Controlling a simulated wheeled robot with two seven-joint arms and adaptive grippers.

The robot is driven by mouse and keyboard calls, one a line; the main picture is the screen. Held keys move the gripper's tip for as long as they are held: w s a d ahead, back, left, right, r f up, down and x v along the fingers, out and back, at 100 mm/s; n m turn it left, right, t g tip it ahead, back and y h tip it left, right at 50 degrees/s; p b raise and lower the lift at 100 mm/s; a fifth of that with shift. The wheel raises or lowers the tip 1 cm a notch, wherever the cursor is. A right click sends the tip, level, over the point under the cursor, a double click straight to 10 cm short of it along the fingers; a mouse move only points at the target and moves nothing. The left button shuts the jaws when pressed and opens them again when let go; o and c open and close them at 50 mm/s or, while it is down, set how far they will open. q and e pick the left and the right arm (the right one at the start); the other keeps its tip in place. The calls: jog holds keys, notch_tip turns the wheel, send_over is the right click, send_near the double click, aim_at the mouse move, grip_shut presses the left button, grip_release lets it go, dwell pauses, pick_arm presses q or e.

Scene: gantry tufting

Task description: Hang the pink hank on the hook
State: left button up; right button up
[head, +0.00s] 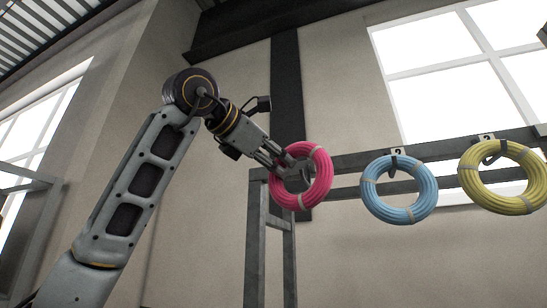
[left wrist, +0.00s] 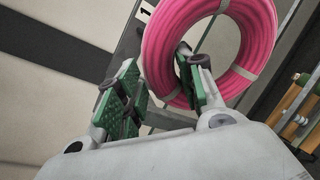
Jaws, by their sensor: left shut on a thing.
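The pink hank (head: 322,165) is a ring with pale ties, held up at the left end of a grey rail in the head view. My left gripper (head: 286,170) is shut on its left side. In the left wrist view the hank (left wrist: 260,40) fills the top, with one finger of my left gripper (left wrist: 155,90) reaching into the ring opening and the other outside it. A plate marked 1 (left wrist: 145,11) shows behind the hank's left edge. The hook there is hidden, so I cannot tell whether the hank touches it. My right gripper is out of view.
A blue hank (head: 429,190) and a yellow hank (head: 468,180) hang on hooks farther right along the rail (head: 350,161). A grey post frame (head: 254,235) stands below the pink hank. Wooden bars (left wrist: 300,105) show at the wrist view's right edge.

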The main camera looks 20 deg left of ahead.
pick_arm(q)
jog(key=w+f, duration=0.2)
jog(key=w, duration=0.4)
jog(key=shift+f, duration=0.4)
dwell(1.2)
jog(key=shift+w, duration=0.1)
dwell(0.5)
jog(key=o, duration=1.1)
